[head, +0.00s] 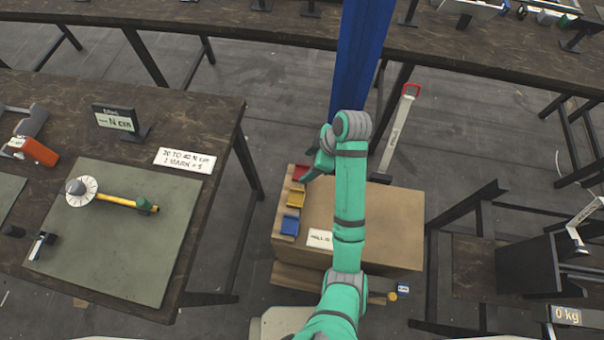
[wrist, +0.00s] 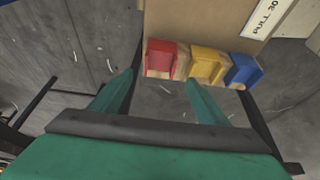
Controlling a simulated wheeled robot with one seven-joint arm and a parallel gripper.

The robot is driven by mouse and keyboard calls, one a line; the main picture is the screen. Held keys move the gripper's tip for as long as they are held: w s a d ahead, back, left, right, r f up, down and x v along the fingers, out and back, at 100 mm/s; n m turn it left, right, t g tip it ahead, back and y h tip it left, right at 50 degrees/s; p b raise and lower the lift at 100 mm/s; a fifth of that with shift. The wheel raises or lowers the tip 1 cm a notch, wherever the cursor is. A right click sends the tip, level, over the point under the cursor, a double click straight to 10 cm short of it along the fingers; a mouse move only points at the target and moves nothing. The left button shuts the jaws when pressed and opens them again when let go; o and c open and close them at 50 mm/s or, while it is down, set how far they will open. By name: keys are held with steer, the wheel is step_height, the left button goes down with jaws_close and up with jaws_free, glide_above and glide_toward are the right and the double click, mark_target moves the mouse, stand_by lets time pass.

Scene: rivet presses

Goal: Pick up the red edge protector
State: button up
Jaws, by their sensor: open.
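The red edge protector (wrist: 160,58) sits at the left end of a row of three on the edge of a cardboard box (wrist: 200,18). In the head view, the red protector (head: 300,172) is at the far end of the row and partly hidden by my arm. My gripper (wrist: 159,80) is open and empty. In the wrist view its two fingertips lie just below the red protector in the picture, one on each side, with a gap to it. In the head view my gripper (head: 313,168) is beside the red protector; its fingers are hard to make out.
A yellow protector (wrist: 206,65) and a blue one (wrist: 242,70) stand next to the red one. A workbench with a green mat (head: 120,235) is at the left. A blue post (head: 360,55) rises behind the box, and a dark stand (head: 525,265) is at the right.

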mark_target(299, 174)
steer(key=shift+d+x, duration=0.15)
steer(key=shift+x, duration=1)
steer(key=shift+d+x, duration=0.2)
steer(key=shift+x, duration=0.95)
steer(key=shift+w+a+f, duration=0.1)
steer(key=shift+a+f, duration=0.15)
steer(key=shift+f, duration=0.35)
steer(key=c, duration=1.1)
